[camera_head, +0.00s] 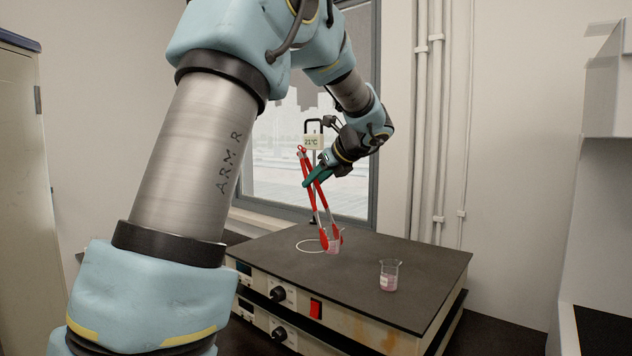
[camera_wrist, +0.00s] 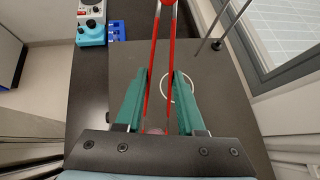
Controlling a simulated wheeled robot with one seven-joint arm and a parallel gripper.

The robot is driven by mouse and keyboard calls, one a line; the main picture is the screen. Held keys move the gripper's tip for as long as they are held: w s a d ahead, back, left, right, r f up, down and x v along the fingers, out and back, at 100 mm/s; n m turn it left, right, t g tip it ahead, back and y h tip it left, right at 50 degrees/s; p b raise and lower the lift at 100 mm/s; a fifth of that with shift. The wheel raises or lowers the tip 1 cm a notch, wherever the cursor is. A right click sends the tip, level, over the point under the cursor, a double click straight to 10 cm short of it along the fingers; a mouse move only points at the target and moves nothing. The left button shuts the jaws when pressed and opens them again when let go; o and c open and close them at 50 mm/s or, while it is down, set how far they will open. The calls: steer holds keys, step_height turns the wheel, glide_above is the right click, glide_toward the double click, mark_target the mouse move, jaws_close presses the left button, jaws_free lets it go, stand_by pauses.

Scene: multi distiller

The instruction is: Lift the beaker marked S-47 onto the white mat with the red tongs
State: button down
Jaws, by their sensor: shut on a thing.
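My gripper (camera_head: 318,174) is shut on the red tongs (camera_head: 309,192), which hang steeply down over the dark hotplate top (camera_head: 345,268). In the wrist view, my teal fingers (camera_wrist: 160,76) stand on both sides of the tongs (camera_wrist: 157,60). The tongs' red tips are at a small beaker (camera_head: 333,246) with pinkish contents, beside the white ring marked on the plate. I cannot tell whether the tips grip it. A second labelled beaker (camera_head: 389,276) with pink liquid stands upright at the front right. Both labels are too small to read. I see no white mat.
The hotplate front has knobs and a red switch (camera_head: 316,308). In the wrist view, a blue rack (camera_wrist: 116,31) and a teal device (camera_wrist: 91,33) stand at upper left.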

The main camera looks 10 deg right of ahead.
step_height(320, 180, up, 7)
steer(key=p, duration=0.6)
steer(key=shift+r, duration=0.15)
steer(key=shift+s, duration=0.1)
